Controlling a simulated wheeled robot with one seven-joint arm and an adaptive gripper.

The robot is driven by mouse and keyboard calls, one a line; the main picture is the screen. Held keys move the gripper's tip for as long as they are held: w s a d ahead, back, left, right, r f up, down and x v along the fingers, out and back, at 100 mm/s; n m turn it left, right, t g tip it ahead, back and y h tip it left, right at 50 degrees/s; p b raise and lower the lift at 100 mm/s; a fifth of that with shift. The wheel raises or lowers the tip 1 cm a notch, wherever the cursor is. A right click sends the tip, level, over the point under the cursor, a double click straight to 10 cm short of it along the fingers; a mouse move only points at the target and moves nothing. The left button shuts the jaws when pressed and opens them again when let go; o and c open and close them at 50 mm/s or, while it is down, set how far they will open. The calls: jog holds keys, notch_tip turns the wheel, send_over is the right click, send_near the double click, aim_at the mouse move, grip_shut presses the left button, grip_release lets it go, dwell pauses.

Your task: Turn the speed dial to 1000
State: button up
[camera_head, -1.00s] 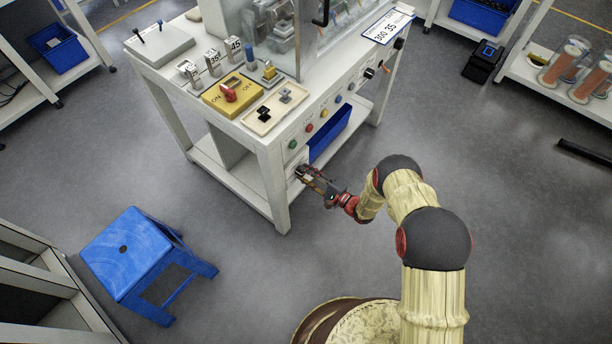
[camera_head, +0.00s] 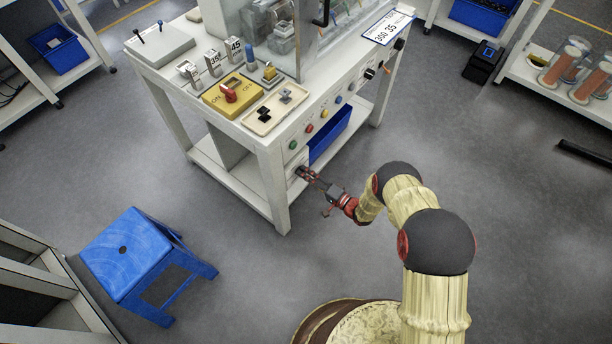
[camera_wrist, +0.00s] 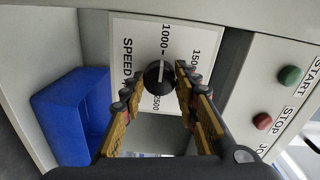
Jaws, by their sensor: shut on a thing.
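In the wrist view the plate's text runs sideways. The pointer line stands nearly upright in the picture, its upper end towards the 1000 mark. My gripper (camera_wrist: 160,75) has one finger on each side of the dial and is shut on it. In the head view my gripper (camera_head: 303,172) reaches the lower front of the white machine table, and it hides the dial there.
A green START button (camera_wrist: 290,75) and a red STOP button (camera_wrist: 263,121) sit on the panel at right in the wrist view. A blue bin (camera_wrist: 75,115) is on the left. In the head view a blue stool (camera_head: 130,250) stands left on open floor.

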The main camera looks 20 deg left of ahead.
jog(key=shift+s, duration=0.1)
dwell(0.3)
jog(key=o, duration=1.2)
jog(key=shift+c, duration=0.2)
jog(key=v, duration=1.2)
